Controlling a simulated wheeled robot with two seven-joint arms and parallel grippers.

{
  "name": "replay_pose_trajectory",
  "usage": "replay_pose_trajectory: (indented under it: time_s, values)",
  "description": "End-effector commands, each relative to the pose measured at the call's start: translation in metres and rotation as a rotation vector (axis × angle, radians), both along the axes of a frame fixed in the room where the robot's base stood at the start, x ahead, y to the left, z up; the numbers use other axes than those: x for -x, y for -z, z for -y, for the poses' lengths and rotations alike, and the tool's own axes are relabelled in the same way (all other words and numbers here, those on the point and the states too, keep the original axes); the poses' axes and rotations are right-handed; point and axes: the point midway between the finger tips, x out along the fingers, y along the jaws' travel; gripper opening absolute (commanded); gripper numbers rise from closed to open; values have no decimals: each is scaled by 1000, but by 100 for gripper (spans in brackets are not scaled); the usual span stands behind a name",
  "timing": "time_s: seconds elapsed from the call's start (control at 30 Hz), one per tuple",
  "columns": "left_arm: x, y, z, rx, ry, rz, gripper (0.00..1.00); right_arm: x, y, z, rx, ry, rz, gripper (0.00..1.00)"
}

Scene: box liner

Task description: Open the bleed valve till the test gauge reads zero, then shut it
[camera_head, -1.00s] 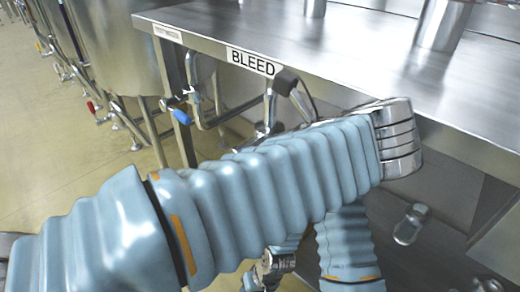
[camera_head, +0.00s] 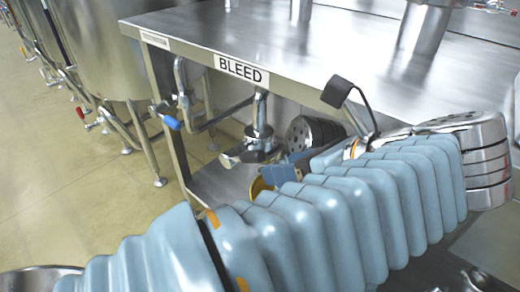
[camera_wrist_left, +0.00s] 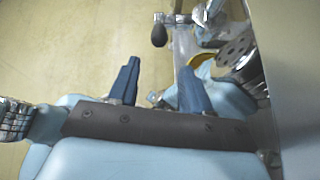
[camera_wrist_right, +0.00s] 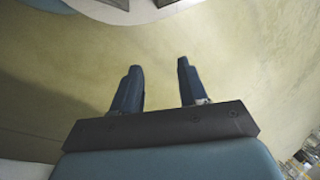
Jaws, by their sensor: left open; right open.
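The BLEED label (camera_head: 241,70) is on the bench's front edge. Below it hangs a chrome valve (camera_head: 258,138) on a pipe, with a metal lever or spout to its left. My left gripper (camera_head: 280,172) is partly hidden by my forearm; its blue fingers are just right of and below the valve, apart from it as far as I can tell. In the left wrist view the left gripper (camera_wrist_left: 158,85) is open and empty, chrome fittings beyond it. A yellow-rimmed round part (camera_head: 262,187) is near the fingers; no gauge reading is legible. My right gripper (camera_wrist_right: 158,85) is open and empty above floor.
The steel bench (camera_head: 300,45) overhangs the pipework. A blue-handled valve (camera_head: 171,122) is to the left, near the bench leg. A dark perforated disc (camera_head: 308,132) sits right of the chrome valve.

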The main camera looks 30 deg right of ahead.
Motion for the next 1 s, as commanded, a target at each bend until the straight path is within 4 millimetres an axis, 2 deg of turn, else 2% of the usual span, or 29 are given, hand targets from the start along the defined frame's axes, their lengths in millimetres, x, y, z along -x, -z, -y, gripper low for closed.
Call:
replay_pose_trajectory:
  time_s: [0.1, 0.3, 0.47, 0.7, 0.77, 1.0]
  values:
    - [29, -1, 13, 0, 2, 1, 48, 0, -5, 0, 1, 0, 1, 43]
    - [61, -1, 26, -1, -1, 0, 48, 0, -8, 1, 2, 2, 1, 43]
    - [71, 0, 29, 0, -1, 0, 48, 0, -9, 1, 2, 2, 2, 43]
    - [72, 0, 30, 0, -2, 0, 48, 0, -9, 1, 2, 2, 2, 43]
    - [72, 0, 30, 0, -2, 0, 48, 0, -9, 1, 2, 2, 2, 36]
    - [65, 0, 29, 3, 1, 9, 48, 0, -9, 1, 2, 2, 1, 0]
